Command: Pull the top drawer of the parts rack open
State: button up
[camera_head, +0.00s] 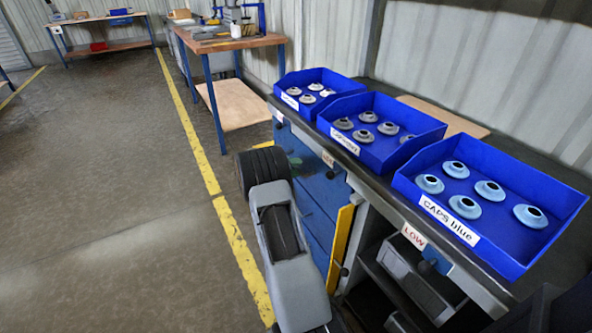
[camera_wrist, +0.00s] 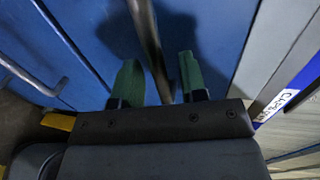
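The parts rack shows in the head view as a blue drawer cabinet under the dark worktop. Its top drawer (camera_head: 322,183) is partly hidden behind my arm and looks shut. In the wrist view the blue drawer front (camera_wrist: 215,30) fills the upper middle. A grey bar handle (camera_wrist: 148,30) runs between the two green fingertips of my gripper (camera_wrist: 158,62). The fingers stand apart on either side of the bar, with gaps visible, so my gripper is open around it. In the head view only a bit of green fingertip (camera_head: 295,161) shows; the handle there is hidden.
Blue trays of caps, including CAPS blue (camera_head: 405,190), stand on the worktop above. A second bar handle (camera_wrist: 25,75) is at left in the wrist view. A yellow upright (camera_head: 341,243) and open shelves with grey bins (camera_head: 410,272) lie right. The floor left is clear.

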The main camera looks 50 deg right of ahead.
jog(key=shift+s+d, duration=0.1)
jog(key=shift+d, duration=0.2)
grip_shut()
dwell(0.5)
